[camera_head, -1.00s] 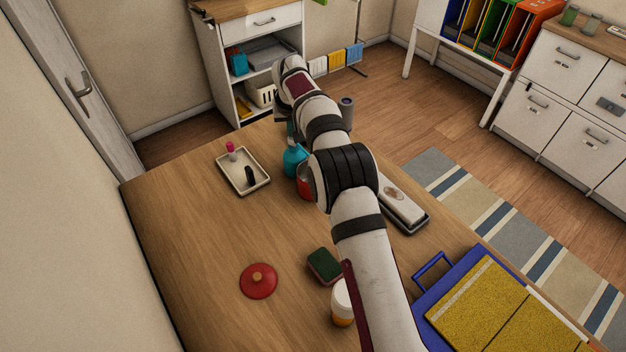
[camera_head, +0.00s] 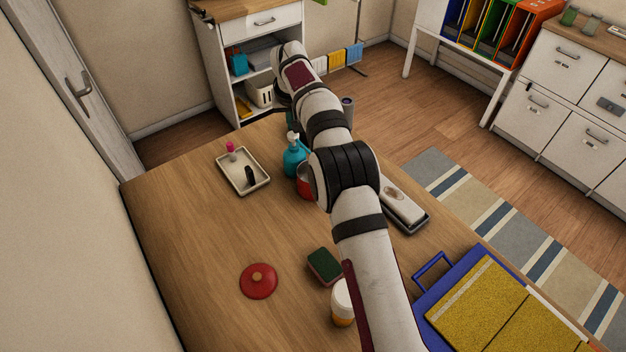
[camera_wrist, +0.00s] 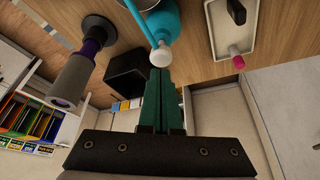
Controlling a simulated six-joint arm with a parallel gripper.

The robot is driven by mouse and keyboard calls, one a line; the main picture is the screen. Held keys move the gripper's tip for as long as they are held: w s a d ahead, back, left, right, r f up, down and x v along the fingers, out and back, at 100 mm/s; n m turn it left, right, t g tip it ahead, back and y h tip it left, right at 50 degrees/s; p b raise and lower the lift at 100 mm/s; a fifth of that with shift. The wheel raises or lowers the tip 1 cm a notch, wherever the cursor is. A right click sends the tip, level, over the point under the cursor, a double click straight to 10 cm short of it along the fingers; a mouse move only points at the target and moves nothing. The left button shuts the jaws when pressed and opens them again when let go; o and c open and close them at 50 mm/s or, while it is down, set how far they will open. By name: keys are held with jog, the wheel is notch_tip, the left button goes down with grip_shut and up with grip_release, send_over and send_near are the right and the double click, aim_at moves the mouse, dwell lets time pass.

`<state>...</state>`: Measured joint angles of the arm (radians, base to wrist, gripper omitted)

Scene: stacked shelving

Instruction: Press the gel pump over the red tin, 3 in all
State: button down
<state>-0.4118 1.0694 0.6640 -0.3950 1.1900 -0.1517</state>
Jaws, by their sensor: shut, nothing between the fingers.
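The teal gel pump (camera_head: 294,160) stands upright on the wooden table, its white head (camera_head: 293,138) uncovered in the head view. The red tin (camera_head: 304,182) is beside it, mostly hidden behind my arm. In the wrist view the teal bottle (camera_wrist: 155,22) is at the top, with its white head (camera_wrist: 161,57) just beyond my fingertips. My gripper (camera_wrist: 160,74) is shut and empty, its green fingers together. In the head view my gripper is mostly hidden by the arm and sits above the pump head, apparently clear of it.
A cream tray (camera_head: 243,184) with a pink-topped item and a black item stands left of the pump. A grey cylinder (camera_head: 347,108) stands behind.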

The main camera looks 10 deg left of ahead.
jog(key=shift+f, duration=1.4)
jog(key=shift+r, duration=1.4)
jog(key=shift+f, duration=1.4)
jog(key=shift+r, duration=1.4)
